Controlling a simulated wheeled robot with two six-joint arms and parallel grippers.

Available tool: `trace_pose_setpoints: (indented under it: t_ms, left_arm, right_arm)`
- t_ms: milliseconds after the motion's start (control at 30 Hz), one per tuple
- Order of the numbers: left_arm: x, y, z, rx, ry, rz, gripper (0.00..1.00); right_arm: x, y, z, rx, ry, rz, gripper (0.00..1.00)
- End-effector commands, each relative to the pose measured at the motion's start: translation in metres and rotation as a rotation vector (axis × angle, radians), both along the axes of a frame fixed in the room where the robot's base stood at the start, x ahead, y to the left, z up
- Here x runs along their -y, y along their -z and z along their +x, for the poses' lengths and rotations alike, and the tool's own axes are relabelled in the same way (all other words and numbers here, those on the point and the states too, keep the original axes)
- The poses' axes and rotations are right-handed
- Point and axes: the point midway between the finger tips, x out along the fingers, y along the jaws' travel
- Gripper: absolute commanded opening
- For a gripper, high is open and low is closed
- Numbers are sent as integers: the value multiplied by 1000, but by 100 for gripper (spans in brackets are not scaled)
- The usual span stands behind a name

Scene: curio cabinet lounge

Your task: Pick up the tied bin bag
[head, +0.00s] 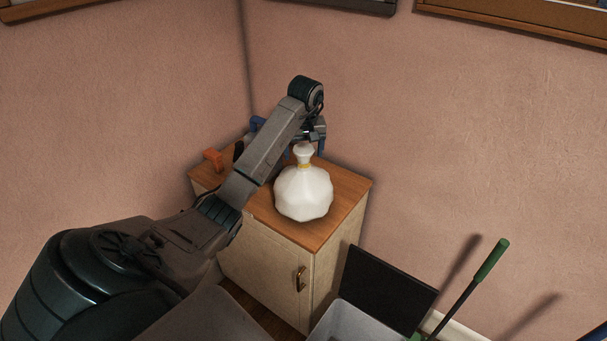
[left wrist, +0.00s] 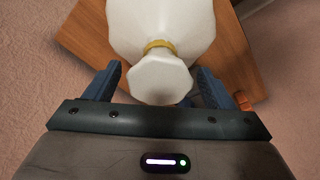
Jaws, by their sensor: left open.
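The tied bin bag (head: 303,193) is white with a yellow tie round its neck and stands upright on top of a small wooden cabinet (head: 338,192). My left gripper (head: 308,146) is open at the bag's knotted top, coming down from above. In the left wrist view, the bag's top (left wrist: 160,78) lies between the two blue fingers of the left gripper (left wrist: 157,88), with a gap visible on each side. The bag's body (left wrist: 160,22) extends beyond the fingertips. My right gripper is not in view.
An orange object (head: 212,160) sits at the cabinet's left back edge, and a dark item (head: 239,152) stands beside it, partly behind my arm. A grey bin (head: 358,322) with a dark lid (head: 388,278) and a green-handled tool (head: 490,260) stand at the lower right. Walls close in behind.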

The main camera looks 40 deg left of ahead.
Motion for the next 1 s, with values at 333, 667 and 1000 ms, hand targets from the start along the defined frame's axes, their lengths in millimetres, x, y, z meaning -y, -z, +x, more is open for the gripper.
trace_pose_setpoints:
  t_ms: [333,667,1000]
  left_arm:
    - [-3,24,2,0,0,0,77]
    - [-3,24,2,0,0,0,22]
    - [-3,23,2,1,0,0,3]
  right_arm:
    - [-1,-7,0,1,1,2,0]
    - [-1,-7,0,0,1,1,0]
    - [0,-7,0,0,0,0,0]
